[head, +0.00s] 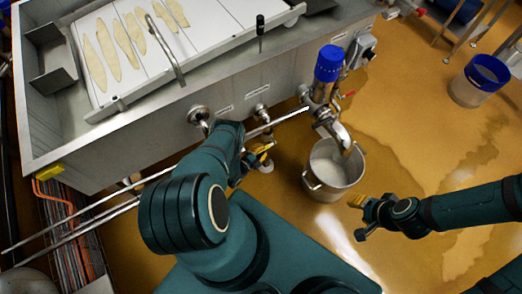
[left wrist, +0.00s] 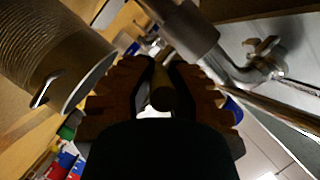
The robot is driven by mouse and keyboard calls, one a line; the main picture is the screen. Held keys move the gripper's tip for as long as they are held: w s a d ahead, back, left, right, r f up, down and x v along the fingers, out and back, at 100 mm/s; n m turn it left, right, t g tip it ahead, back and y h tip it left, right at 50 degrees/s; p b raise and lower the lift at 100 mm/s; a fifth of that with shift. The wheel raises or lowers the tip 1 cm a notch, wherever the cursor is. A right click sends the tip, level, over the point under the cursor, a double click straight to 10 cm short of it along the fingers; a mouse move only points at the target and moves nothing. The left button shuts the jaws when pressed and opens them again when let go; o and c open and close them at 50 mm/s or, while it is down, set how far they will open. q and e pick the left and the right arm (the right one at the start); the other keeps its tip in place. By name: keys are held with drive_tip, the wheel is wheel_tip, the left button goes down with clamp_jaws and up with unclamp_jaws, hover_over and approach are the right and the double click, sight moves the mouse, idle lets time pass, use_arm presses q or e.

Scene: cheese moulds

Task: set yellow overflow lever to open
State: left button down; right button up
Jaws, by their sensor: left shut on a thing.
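My left gripper (head: 262,156) is low at the front of the steel vat, under the middle outlet fitting (head: 261,111). In the left wrist view its ridged fingers (left wrist: 163,92) are closed around a dark yellowish rounded piece (left wrist: 165,99). I take this for the yellow overflow lever; in the head view the gripper and arm hide most of it, and its angle cannot be read. My right gripper (head: 357,218) is to the right of the steel pot, away from the vat, with its fingers apart and nothing between them.
A steel pot (head: 318,186) with whitish liquid stands under the spout (head: 341,134) of the blue-topped valve (head: 328,66). A red-tipped handle (head: 347,95) is beside it. A blue-rimmed bucket (head: 478,82) stands at the far right. The wet floor between is open.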

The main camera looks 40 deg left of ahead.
use_arm(q)
drive_tip(key=shift+f, duration=0.15)
drive_tip(key=shift+d+f+t, duration=0.15)
drive_tip(key=shift+f+t, duration=0.1)
drive_tip(key=shift+t, duration=0.15)
drive_tip(key=shift+w+t, duration=0.1)
drive_tip(key=shift+t, duration=0.2)
drive_tip(key=c, duration=0.9)
unclamp_jaws()
drive_tip(key=shift+a, duration=0.2)
drive_tip(key=s+r, duration=0.1)
drive_tip(key=s, duration=1.1)
drive_tip(key=shift+a, duration=0.4)
